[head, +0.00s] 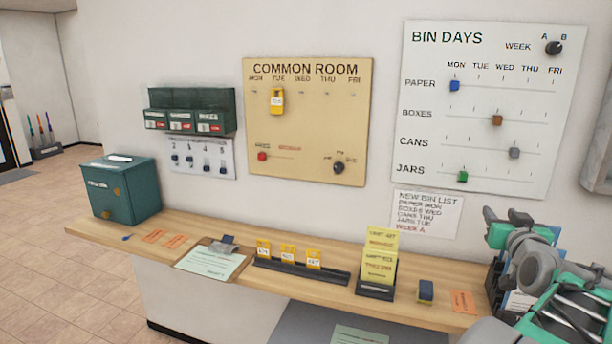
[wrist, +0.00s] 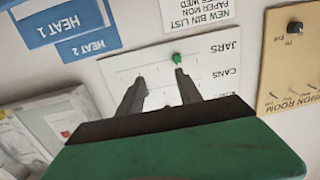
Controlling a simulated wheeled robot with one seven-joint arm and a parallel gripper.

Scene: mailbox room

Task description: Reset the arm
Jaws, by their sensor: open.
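My gripper (wrist: 159,76) shows in the wrist view as two dark fingers spread apart with nothing between them. Its green body fills the bottom of that view. The fingers point toward the white bin days board (wrist: 205,62), which appears upside down there. The green jars knob (wrist: 177,58) appears just beyond the right fingertip. In the head view, my folded grey and green arm is at the lower right; I cannot make out the fingertips there. The green jars knob (head: 462,176) is unobstructed in that view, with no finger on it.
A wooden counter (head: 300,288) runs below the boards. On it are a card stand (head: 377,291), a blue block (head: 426,291), a rack (head: 335,275) with yellow tags, a clipboard (head: 212,262) and a dark green box (head: 108,204). The common room board (head: 320,120) hangs left of the bin board.

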